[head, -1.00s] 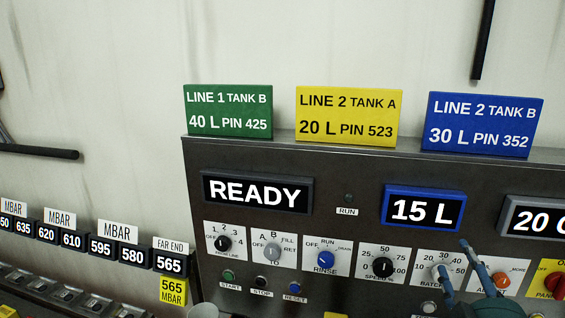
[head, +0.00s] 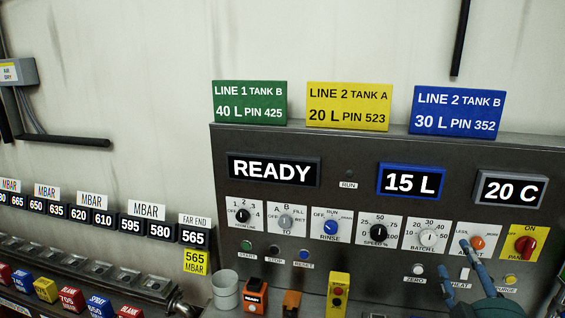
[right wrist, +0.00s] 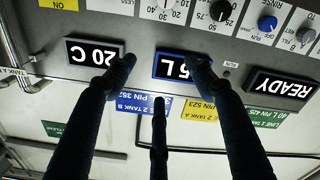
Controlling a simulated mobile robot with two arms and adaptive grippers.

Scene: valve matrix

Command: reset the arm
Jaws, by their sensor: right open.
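My right gripper (head: 460,262) is at the lower right of the head view, in front of the control panel (head: 360,150) near its adjust knob (head: 477,242). The batch knob (head: 428,237) is just to its left. In the right wrist view, which is upside down, the dark fingers of the right gripper (right wrist: 160,75) are spread apart with nothing between them. They overlap the blue-framed 15 L display (right wrist: 170,66) and the 20 C display (right wrist: 90,52); contact cannot be told. My left gripper is in neither view.
Green (head: 249,102), yellow (head: 348,105) and blue (head: 456,111) signs stand on top of the panel. A row of pressure displays (head: 130,225) runs along the left. Coloured blocks, a yellow button box (head: 338,295) and a round cup (head: 225,289) sit below.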

